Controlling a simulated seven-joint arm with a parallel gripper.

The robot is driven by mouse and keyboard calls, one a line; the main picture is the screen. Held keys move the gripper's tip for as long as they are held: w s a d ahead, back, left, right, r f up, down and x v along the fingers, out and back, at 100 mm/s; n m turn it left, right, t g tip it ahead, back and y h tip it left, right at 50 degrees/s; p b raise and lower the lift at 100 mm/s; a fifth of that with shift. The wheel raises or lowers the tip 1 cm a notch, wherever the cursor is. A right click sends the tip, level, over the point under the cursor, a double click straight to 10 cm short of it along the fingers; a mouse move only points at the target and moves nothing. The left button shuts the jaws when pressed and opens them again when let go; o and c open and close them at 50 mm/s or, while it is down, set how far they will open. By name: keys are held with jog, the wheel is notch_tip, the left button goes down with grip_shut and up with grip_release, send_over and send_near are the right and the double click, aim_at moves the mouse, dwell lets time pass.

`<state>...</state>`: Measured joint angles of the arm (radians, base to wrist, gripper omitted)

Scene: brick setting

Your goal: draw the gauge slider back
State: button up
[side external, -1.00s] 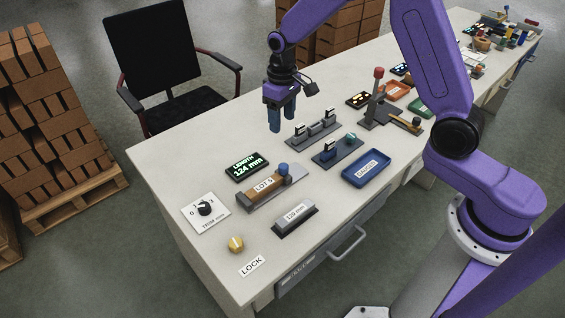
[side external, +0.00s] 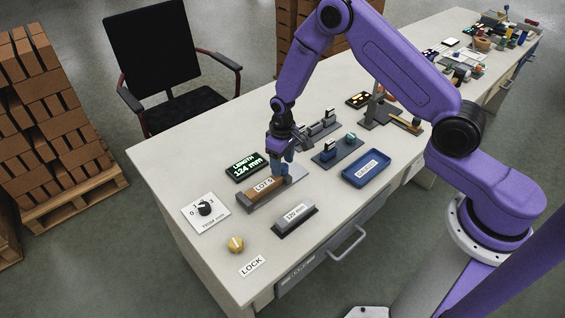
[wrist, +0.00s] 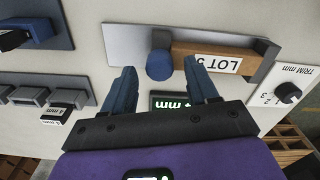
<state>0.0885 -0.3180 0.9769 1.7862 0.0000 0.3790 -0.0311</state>
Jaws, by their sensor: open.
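The length gauge (side external: 298,172) is a grey plate on the bench, with a brown brick labelled LOT 5 (side external: 262,186) lying along it. The slider's round blue knob (wrist: 159,65) is at one end of the brick, close against it in the wrist view. My gripper (side external: 281,170) is down at that end of the gauge and hides most of the knob in the side view. In the wrist view my gripper (wrist: 160,72) is open, with a blue finger on each side of the knob; I cannot tell whether they touch it. The display (side external: 246,167) reads 124 mm.
A 120 mm block (side external: 295,220), a yellow knob (side external: 236,244) by a LOCK label (side external: 252,265) and a TRIM dial (side external: 204,208) are near the gauge.

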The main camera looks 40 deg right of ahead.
aim_at(290, 173)
jog(key=shift+f, duration=0.4)
grip_shut()
jog(key=shift+d, duration=1.6)
grip_release()
jog(key=shift+d, duration=0.1)
jog(key=shift+r, duration=0.1)
